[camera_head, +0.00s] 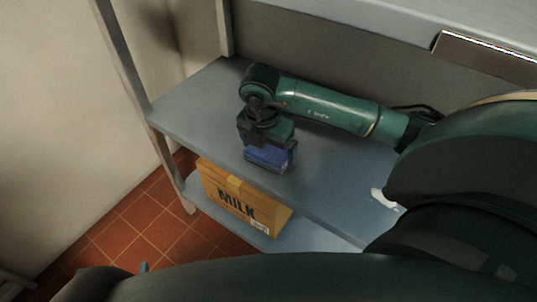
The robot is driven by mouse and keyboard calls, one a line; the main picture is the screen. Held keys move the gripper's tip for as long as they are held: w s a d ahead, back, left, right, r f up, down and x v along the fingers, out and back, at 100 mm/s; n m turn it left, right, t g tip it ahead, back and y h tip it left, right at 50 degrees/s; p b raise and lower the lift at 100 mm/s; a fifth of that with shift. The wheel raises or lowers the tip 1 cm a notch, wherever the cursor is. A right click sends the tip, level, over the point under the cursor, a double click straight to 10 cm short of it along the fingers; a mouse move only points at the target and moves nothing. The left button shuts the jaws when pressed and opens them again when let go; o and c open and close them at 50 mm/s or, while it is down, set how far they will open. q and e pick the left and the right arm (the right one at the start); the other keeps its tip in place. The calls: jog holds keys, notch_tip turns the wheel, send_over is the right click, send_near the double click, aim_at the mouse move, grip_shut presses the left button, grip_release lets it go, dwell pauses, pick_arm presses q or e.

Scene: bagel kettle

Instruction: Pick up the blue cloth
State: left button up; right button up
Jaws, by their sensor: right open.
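The blue cloth (267,159) lies at the front edge of the upper grey shelf (190,112), partly hidden by my right gripper (268,153). The right gripper points down over the cloth, its dark fingers one on each side of it. It is open. Whether the fingers touch the cloth cannot be told.
A cardboard box marked MILK (237,197) stands on the lower shelf (283,243), below the cloth. A shelf post (128,62) rises at the left. A small white thing (383,197) lies right of the cloth. The upper shelf's left part is clear.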

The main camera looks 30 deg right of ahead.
aim_at(268, 151)
jog(key=shift+c, duration=0.6)
jog(key=shift+r, duration=0.1)
jog(key=c, duration=0.5)
pick_arm(q)
jog(key=shift+r, duration=0.1)
jog(key=shift+s+a+r+n+g+p, duration=0.2)
jog(key=shift+r+p, duration=0.15)
jog(key=shift+p, duration=0.25)
jog(key=shift+s+a+r+n+g+p, duration=0.1)
jog(key=shift+s+a+r+n+p, duration=0.1)
jog(key=shift+r+p, duration=0.3)
pick_arm(e)
notch_tip(268, 151, up, 10)
pick_arm(q)
jog(key=shift+f+y, duration=0.15)
jog(key=shift+y, duration=0.15)
pick_arm(e)
jog(key=o, duration=0.4)
jog(key=shift+c, duration=1.4)
pick_arm(q)
jog(key=shift+s, duration=0.1)
